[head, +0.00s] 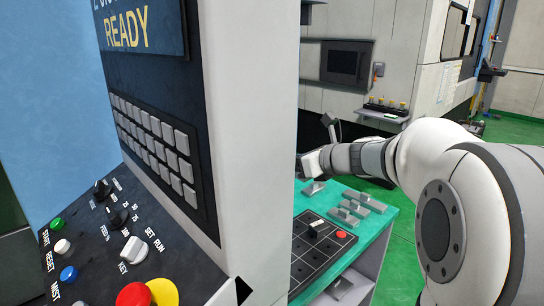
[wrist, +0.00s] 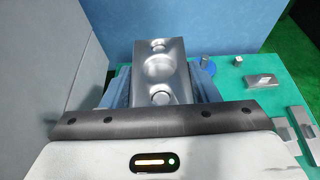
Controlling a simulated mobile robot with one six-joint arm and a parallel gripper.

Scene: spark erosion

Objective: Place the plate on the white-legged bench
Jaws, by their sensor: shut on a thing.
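My gripper (wrist: 160,95) is shut on a grey metal plate (wrist: 178,52), seen in the wrist view. The plate has a large round hollow in its middle and smaller round features above and below it. The gripper fingers press on its left and right sides. In the head view my gripper (head: 309,166) is above the far left part of a teal-topped bench (head: 383,197), partly hidden by the control cabinet. The plate cannot be made out clearly there. A pale leg or side panel shows under the bench's right edge; its other supports are hidden.
Several metal blocks (head: 356,208) and a dark gridded tray (head: 327,258) with a red round piece (head: 341,235) occupy the bench. The control cabinet (head: 250,120) stands close on the left. In the wrist view, a blue wall (wrist: 225,25) rises behind the plate.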

